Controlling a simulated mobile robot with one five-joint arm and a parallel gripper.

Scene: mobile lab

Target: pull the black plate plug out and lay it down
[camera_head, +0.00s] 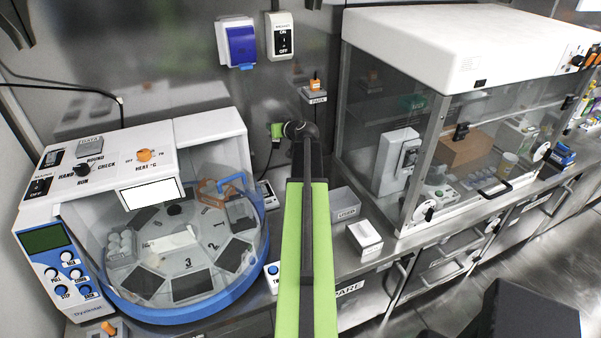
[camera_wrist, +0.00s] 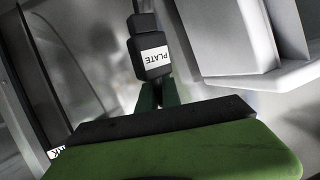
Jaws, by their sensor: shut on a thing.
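The black plate plug (camera_wrist: 152,62) shows in the wrist view with a white PLATE label, upside down in the picture. A dark cord end rises from its top. My gripper (camera_wrist: 158,92) is shut on the plug's lower end, with the two dark green fingers close together on it. In the head view my gripper (camera_head: 277,131) reaches to the back wall behind the arm's end, where the arm hides most of it. The plug is not clear in the head view. I cannot tell whether it touches a socket.
A PARK holder (camera_head: 314,96) with an orange piece sits on the wall, right of the arm. A blue-lidded socket (camera_head: 238,44) and an ON/OFF switch (camera_head: 280,36) are above. A rotary machine (camera_head: 160,313) stands left, a glass-fronted cabinet (camera_head: 465,45) right. Small boxes (camera_head: 364,240) stand on the bench.

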